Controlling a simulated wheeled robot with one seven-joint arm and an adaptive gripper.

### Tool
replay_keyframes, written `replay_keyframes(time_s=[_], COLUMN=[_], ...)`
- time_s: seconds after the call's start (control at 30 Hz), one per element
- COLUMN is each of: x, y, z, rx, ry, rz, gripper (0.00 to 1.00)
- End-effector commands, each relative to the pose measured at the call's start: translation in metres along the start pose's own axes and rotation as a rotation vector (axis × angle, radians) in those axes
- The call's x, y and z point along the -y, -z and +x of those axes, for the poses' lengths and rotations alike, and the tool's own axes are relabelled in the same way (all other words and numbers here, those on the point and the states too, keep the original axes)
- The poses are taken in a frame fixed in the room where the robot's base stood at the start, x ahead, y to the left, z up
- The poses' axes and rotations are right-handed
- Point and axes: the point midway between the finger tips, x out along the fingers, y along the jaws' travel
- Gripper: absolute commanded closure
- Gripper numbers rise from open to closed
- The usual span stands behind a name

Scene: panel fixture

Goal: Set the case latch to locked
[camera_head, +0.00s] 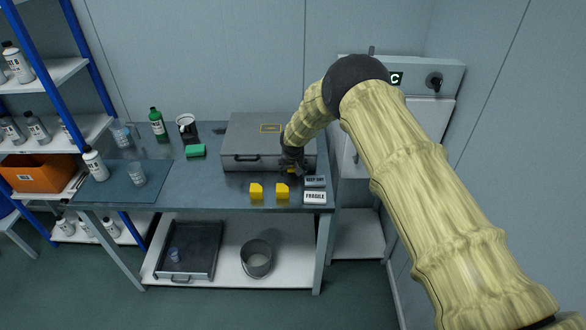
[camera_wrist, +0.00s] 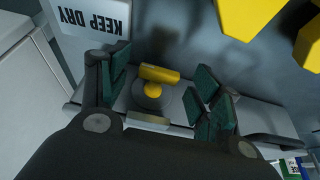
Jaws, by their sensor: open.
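The grey case (camera_head: 240,140) lies closed on the workbench, with a dark handle on its front. Its latch (camera_wrist: 158,75) has a yellow bar on a round grey base and shows in the wrist view. The bar lies nearly crosswise in that picture, slightly tilted. My gripper (camera_wrist: 160,88) is open, with one green-padded finger on each side of the latch. Gaps show between the pads and the yellow bar. In the head view my gripper (camera_head: 293,163) is at the case's front right and mostly hides the latch.
Two yellow blocks (camera_head: 256,191) (camera_head: 282,191) stand on the bench in front of the case. A KEEP DRY label (camera_wrist: 92,15) and a FRAGILE label (camera_head: 315,197) lie close to my gripper. A green sponge (camera_head: 195,150), mug (camera_head: 187,127) and bottles stand left of the case.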

Motion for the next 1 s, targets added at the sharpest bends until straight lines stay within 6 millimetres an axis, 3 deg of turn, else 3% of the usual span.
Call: replay_keyframes(time_s=[0.17, 0.4, 1.0], x=[-0.0001, -0.0001, 0.0037], y=[0.0, 0.0, -0.0016], z=[0.0, -0.0002, 0.0046], rx=[0.0, 0.0, -0.002], ry=[0.0, 0.0, -0.088], rz=[0.0, 0.0, -0.04], gripper=[0.38, 0.81, 0.81])
